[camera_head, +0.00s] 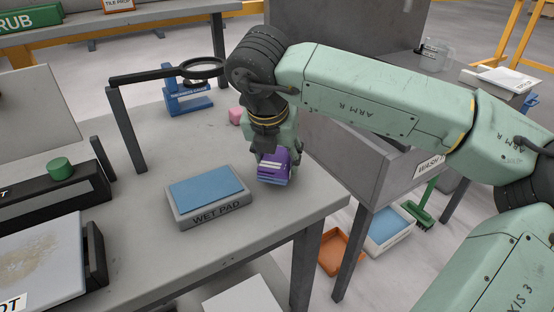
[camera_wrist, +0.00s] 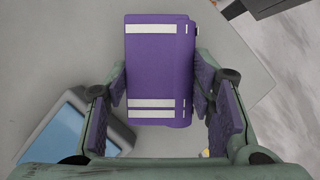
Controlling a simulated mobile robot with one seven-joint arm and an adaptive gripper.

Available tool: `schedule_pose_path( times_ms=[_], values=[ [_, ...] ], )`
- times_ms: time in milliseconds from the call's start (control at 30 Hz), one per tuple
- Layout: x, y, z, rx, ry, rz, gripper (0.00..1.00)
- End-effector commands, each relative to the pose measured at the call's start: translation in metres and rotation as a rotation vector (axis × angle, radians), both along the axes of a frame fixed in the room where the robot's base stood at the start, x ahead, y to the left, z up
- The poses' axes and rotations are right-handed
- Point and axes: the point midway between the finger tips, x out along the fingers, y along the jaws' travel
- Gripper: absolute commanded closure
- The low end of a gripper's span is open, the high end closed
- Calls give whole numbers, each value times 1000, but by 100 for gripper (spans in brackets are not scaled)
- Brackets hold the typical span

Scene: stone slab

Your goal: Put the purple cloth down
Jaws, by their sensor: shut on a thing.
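The purple cloth (camera_head: 272,168) is a folded block with white stripes. My gripper (camera_head: 273,150) points down and is shut on it, near the front right edge of the grey table. In the wrist view the cloth (camera_wrist: 160,65) lies between the two finger pads of my gripper (camera_wrist: 160,82), its long sides against them. I cannot tell whether its underside touches the table.
A grey tray marked WET PAD (camera_head: 214,214) with a blue pad stands just left of the cloth. A small pink block (camera_head: 236,116), a blue stand (camera_head: 186,101) and a magnifier (camera_head: 202,68) are farther back. A grey sink (camera_head: 345,160) is to the right.

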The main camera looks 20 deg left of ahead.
Motion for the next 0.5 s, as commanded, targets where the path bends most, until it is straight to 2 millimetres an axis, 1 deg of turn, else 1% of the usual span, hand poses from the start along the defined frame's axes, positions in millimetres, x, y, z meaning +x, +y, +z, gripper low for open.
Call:
schedule_pose_path(
  times_ms=[100,167,500],
  values=[
    [-1,0,-14,1,1,2,73],
    [0,0,-18,3,-1,1,73],
    [0,0,-22,2,-2,0,73]
  ],
)
